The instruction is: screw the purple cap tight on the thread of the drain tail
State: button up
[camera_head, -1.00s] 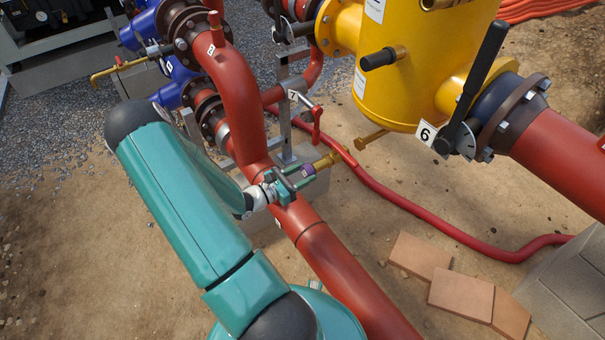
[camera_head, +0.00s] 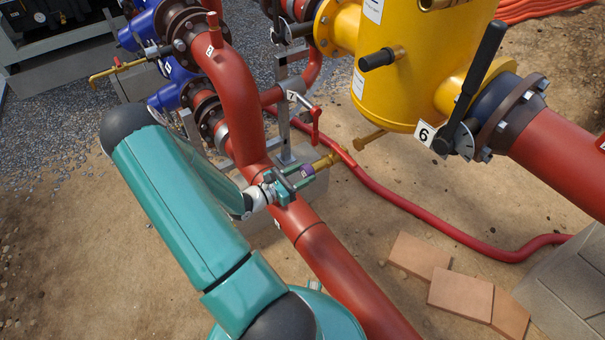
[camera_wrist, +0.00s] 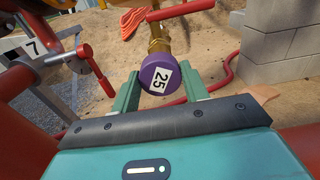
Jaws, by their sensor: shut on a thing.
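The purple cap (camera_head: 307,170) is at the near end of the brass drain tail (camera_head: 326,161), beyond the large red pipe in the head view. In the wrist view the cap (camera_wrist: 157,77) faces me with a white "25" label, and the brass tail (camera_wrist: 158,36) runs straight behind it. My gripper (camera_wrist: 160,84) is shut on the cap, with one green finger on each side. My gripper also shows in the head view (camera_head: 303,173). The thread is hidden behind the cap, so I cannot tell how far on it sits.
The large red pipe (camera_head: 330,262) passes just below my gripper. A red-handled valve tagged 7 (camera_head: 314,120) stands close behind the tail. A red hose (camera_head: 420,216) lies on the ground. The yellow vessel (camera_head: 410,70) is at the upper right, above bare soil.

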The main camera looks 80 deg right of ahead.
jog(key=shift+s+d, duration=0.25)
jog(key=shift+d, duration=0.05)
dwell(1.9)
jog(key=shift+w+a, duration=0.25)
jog(key=shift+w+a, duration=0.25)
jog(key=shift+a, duration=0.1)
jog(key=shift+s+d, duration=0.2)
jog(key=shift+d, duration=0.05)
jog(key=shift+s+d, duration=0.25)
jog(key=shift+s+d, duration=0.2)
jog(key=shift+d, duration=0.05)
jog(key=shift+s+d, duration=0.1)
jog(key=shift+d, duration=0.05)
dwell(0.4)
